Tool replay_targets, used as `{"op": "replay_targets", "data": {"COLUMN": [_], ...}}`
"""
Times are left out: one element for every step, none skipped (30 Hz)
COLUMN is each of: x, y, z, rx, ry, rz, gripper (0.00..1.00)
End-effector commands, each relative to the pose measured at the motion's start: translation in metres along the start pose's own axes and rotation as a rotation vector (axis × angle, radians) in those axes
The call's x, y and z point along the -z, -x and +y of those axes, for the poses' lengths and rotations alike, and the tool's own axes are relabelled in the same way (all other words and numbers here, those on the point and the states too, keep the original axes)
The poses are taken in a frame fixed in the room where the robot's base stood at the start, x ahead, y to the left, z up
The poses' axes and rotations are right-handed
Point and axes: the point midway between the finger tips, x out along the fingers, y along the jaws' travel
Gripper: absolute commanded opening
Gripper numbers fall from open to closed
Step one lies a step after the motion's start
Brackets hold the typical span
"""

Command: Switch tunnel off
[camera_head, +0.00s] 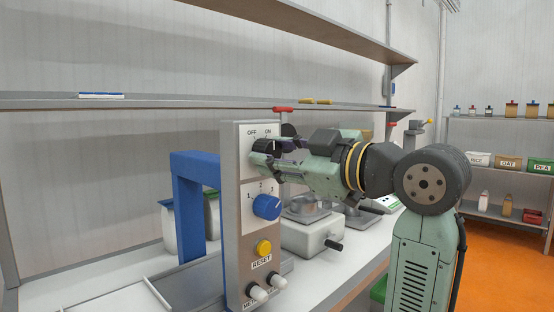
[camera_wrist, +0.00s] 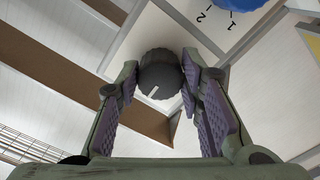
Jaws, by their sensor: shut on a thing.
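The control panel (camera_head: 240,215) stands upright at the bench with OFF and ON labels (camera_head: 259,133) at its top. Below them is a black rotary knob (camera_head: 267,146), partly covered by my fingers. In the wrist view the knob (camera_wrist: 159,76) sits between the two finger pads and shows a short white mark. My gripper (camera_head: 272,154) reaches in from the right and is shut on this knob; it also shows in the wrist view (camera_wrist: 160,90). I cannot tell which label the white mark points to.
Below the black knob are a blue numbered dial (camera_head: 266,206), a yellow RESET button (camera_head: 263,247) and white knobs (camera_head: 257,292). A blue frame (camera_head: 190,200) stands left of the panel. A white balance-like device (camera_head: 310,237) is behind it. A shelf (camera_head: 190,101) runs above.

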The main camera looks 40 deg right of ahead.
Motion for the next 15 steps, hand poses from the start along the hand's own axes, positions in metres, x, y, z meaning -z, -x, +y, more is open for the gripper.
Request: {"op": "replay_targets", "data": {"x": [-0.0003,-0.0003,-0.0002,-0.0002,-0.0002,-0.0002,-0.0002,-0.0002,-0.0002,-0.0002,-0.0001,0.0000,0.0001,0.0001,0.0002], "y": [-0.0006,-0.0004,-0.0002,-0.0002,-0.0002,-0.0003,-0.0004,-0.0004,-0.0003,-0.0002,-0.0001,0.0000,0.0000,0.0000,0.0000], "z": [-0.0009,-0.0007,-0.0005,-0.0005,-0.0005,-0.0006,-0.0005,-0.0003,0.0000,0.0002,0.0004,0.0005,0.0006,0.0006,0.0007], "rx": [0.001,0.000,0.000,0.000,0.001,0.001,0.001,0.001,0.000,0.000,0.000,-0.001,0.000,0.000,0.000], "ry": [0.045,0.072,0.108,0.134,0.159,0.192,0.216,0.238,0.268,0.289,0.309,0.333,0.351,0.366,0.386], "rz": [0.002,0.002,0.002,0.002,0.002,0.002,0.001,0.001,0.001,0.001,0.001,0.001,0.001,0.001,0.001], "gripper": [0.06,0.06,0.06,0.06,0.06,0.06,0.06,0.06,0.06,0.06,0.06,0.06,0.06,0.06,0.06]}}
